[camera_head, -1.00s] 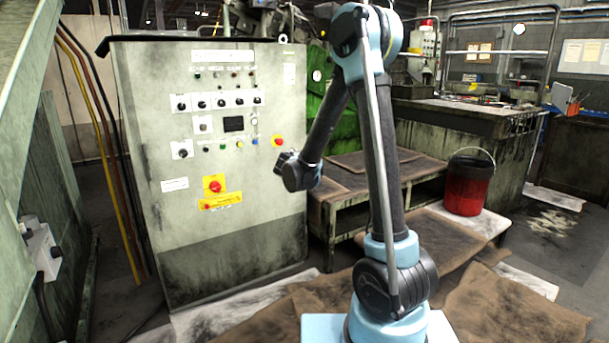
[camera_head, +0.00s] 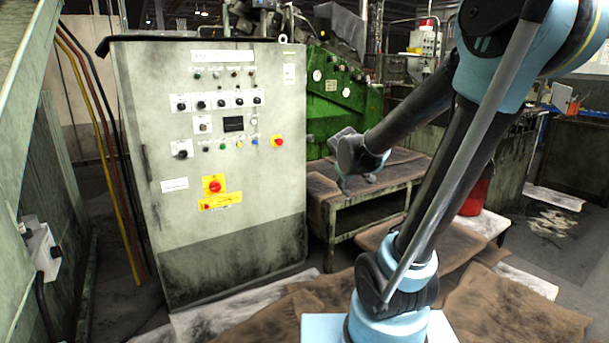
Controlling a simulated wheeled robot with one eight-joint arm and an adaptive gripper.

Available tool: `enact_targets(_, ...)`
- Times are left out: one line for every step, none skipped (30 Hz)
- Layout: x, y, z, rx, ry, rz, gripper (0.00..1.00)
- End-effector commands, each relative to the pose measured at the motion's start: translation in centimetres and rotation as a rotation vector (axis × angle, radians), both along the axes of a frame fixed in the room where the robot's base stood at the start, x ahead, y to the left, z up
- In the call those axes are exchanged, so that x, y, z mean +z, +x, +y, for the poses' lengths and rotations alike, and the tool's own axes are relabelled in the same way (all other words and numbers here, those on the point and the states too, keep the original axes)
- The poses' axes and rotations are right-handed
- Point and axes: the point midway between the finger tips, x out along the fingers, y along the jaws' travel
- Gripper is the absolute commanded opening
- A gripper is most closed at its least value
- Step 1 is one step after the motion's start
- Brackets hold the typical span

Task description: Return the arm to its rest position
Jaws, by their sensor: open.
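My gripper (camera_head: 357,181) is small in the view, at the end of my blue and black arm. It points down in front of the brown-topped bench (camera_head: 400,196), with its two small fingers apart and nothing seen between them. It is to the right of the grey control cabinet (camera_head: 228,230) and apart from it. My arm leans to the right, its elbow high at the upper right and its forearm running down and left to the wrist.
A green machine (camera_head: 335,105) stands behind the bench. A red and black bucket (camera_head: 475,196) is partly hidden by my arm. Brown mats (camera_head: 510,310) cover the floor around my base.

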Motion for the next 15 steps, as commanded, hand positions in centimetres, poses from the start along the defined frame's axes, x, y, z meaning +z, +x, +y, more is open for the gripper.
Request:
enact_targets(-0.3, -1.6, -0.7, -0.025, 0.021, 0.022, 0.63)
enact_targets(-0.6, -2.5, -1.1, -0.039, 0.035, 0.037, 0.63)
enact_targets(-0.8, -3.6, -1.5, -0.056, 0.052, 0.056, 0.63)
enact_targets(-1.1, -4.6, -1.7, -0.069, 0.066, 0.070, 0.63)
enact_targets(-1.3, -5.4, -2.0, -0.083, 0.079, 0.083, 0.63)
enact_targets(-1.7, -6.6, -2.3, -0.100, 0.098, 0.102, 0.63)
enact_targets(-2.0, -7.5, -2.5, -0.112, 0.112, 0.117, 0.63)
enact_targets(-2.2, -8.4, -2.6, -0.124, 0.126, 0.130, 0.63)
enact_targets(-2.6, -9.6, -2.9, -0.141, 0.145, 0.150, 0.63)
enact_targets(-2.9, -10.5, -3.0, -0.152, 0.158, 0.163, 0.63)
enact_targets(-3.1, -11.3, -3.1, -0.164, 0.173, 0.177, 0.63)
enact_targets(-3.5, -12.5, -3.2, -0.180, 0.191, 0.196, 0.63)
enact_targets(-3.8, -13.4, -3.2, -0.191, 0.206, 0.209, 0.63)
enact_targets(-4.1, -14.3, -3.3, -0.202, 0.220, 0.224, 0.63)
enact_targets(-4.5, -15.4, -3.3, -0.217, 0.240, 0.241, 0.63)
